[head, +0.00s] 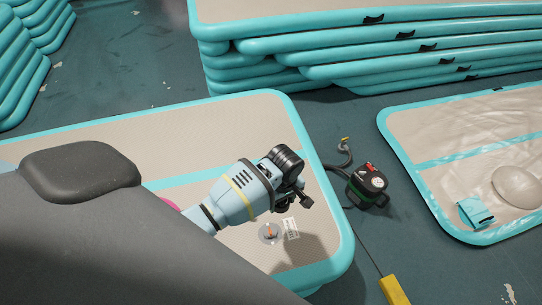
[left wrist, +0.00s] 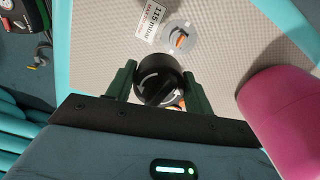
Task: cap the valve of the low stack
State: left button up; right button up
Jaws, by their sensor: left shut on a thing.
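My left gripper (head: 298,194) hangs over the near corner of the low stack (head: 218,107), a beige top with a teal rim. In the left wrist view its green fingers (left wrist: 155,72) are shut on a round black cap (left wrist: 159,84) with white arrows on its face. The valve (head: 270,234) is a pale disc with an orange middle, set in the top beside a white label. In the left wrist view the valve (left wrist: 181,38) is uncovered, just beyond the cap and apart from it. My right gripper is in neither view.
A pink object (left wrist: 284,120) lies close by on the right of the left wrist view. A dark pump (head: 367,187) with a hose stands on the floor beside the stack. A yellow object (head: 394,290) is near the front. A flatter mat (head: 440,150) lies right, taller stacks (head: 370,45) behind.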

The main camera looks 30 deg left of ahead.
pick_arm(q)
jog(key=s+f+n, duration=0.1)
jog(key=s+f, duration=0.3)
jog(key=f, duration=0.1)
jog(key=shift+s+a, duration=0.2)
jog(key=shift+a, duration=0.25)
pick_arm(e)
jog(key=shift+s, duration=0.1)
pick_arm(q)
jog(key=shift+f, duration=0.5)
notch_tip(320, 180, down, 2)
jog(key=shift+s+f+b, duration=0.1)
jog(key=shift+f+b, duration=0.05)
jog(key=shift+b, duration=0.4)
jog(key=shift+f+b, duration=0.55)
jog(key=shift+f, duration=0.75)
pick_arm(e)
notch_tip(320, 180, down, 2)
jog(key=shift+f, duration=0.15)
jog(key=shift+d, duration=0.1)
